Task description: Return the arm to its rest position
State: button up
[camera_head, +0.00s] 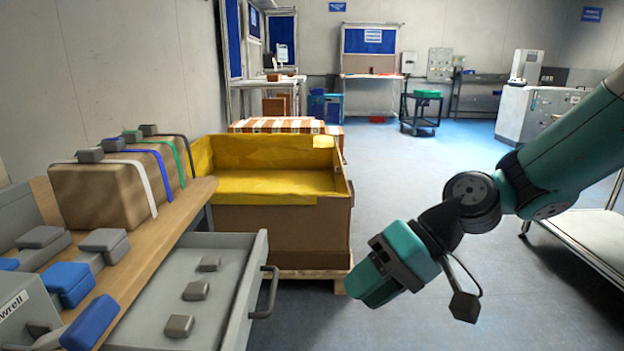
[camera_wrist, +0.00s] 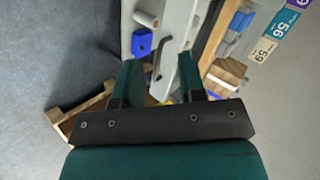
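My arm (camera_head: 580,150) reaches in from the right in the head view, bent at the wrist. My gripper (camera_head: 372,284) hangs over open floor, to the right of the open drawer (camera_head: 252,282) and apart from it. In the wrist view the two fingers (camera_wrist: 160,78) stand apart with nothing held between them. The drawer's dark handle (camera_wrist: 161,56) shows beyond the gap. Only the teal gripper body shows clearly in the head view; its fingertips are hard to make out there.
The drawer holds several small grey blocks (camera_head: 195,291). A strapped brown box (camera_head: 100,194) stands on the wooden worktop at left. A yellow-lined crate (camera_head: 281,228) sits on a pallet behind the gripper. A low metal cart (camera_head: 585,235) stands at right. Floor between is clear.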

jog(key=s+d+r+n+t+h, duration=0.1)
jog(key=s+d+r+h, duration=0.1)
jog(key=s, duration=0.3)
jog(key=s+d+r+n+h+p, duration=0.1)
jog(key=s+d+h, duration=0.1)
jog(key=s, duration=0.3)
jog(key=s+d+r+n+t+h, duration=0.1)
jog(key=s+d+r+h, duration=0.1)
jog(key=s+d, duration=0.15)
notch_tip(320, 180, up, 21)
jog(key=a+p, duration=0.1)
jog(key=p, duration=2)
jog(key=shift+s+f+m, duration=0.15)
jog(key=shift+s+m, duration=0.15)
